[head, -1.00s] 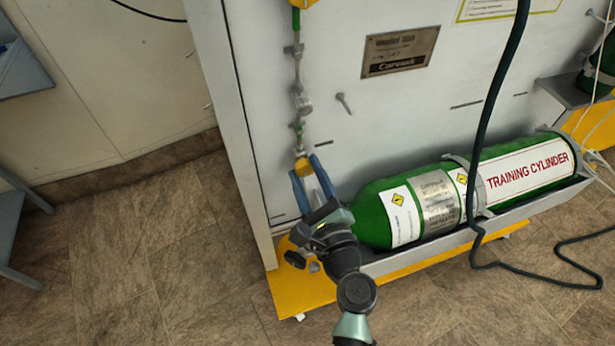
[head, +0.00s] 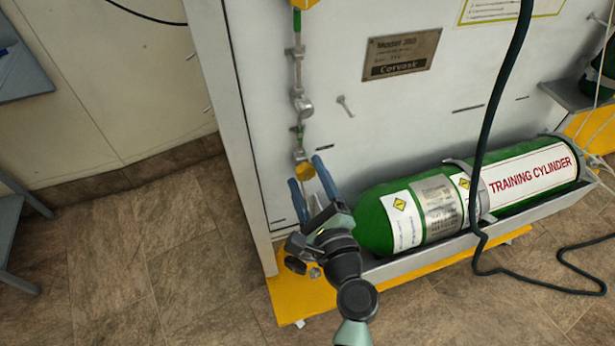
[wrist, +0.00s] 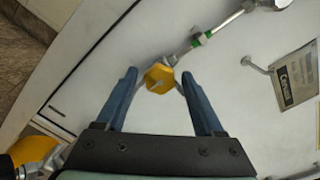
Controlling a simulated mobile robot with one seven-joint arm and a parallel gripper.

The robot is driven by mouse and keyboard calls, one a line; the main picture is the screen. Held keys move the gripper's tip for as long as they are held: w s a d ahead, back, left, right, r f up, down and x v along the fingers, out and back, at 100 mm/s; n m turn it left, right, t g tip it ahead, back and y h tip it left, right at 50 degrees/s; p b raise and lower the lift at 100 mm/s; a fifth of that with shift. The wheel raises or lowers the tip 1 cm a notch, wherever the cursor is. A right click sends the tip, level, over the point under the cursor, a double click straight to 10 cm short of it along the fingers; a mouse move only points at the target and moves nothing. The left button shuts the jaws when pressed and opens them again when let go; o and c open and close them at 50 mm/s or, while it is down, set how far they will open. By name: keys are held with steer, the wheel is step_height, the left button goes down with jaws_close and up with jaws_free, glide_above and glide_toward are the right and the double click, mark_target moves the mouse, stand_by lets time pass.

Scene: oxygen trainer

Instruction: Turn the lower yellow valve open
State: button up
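The lower yellow valve (head: 305,171) sits at the bottom end of a thin pipe on the white panel. It also shows in the wrist view (wrist: 159,78), as a yellow knob with a small central bolt. My gripper (head: 307,173) is open, with its two blue fingers spread wide. In the wrist view my gripper (wrist: 158,72) has one finger on each side of the knob, with a clear gap to both. The fingertips reach about as far as the knob. The depth between fingers and knob is hard to tell.
A green training cylinder (head: 376,224) lies in a grey tray right of my gripper. The thin pipe with fittings (head: 302,104) runs up the panel to another yellow part (head: 303,4). A small hook (head: 345,105) and a black hose (head: 492,110) are to the right.

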steer(key=shift+o, duration=0.2)
steer(key=v, duration=1.3)
steer(key=shift+p, duration=0.4)
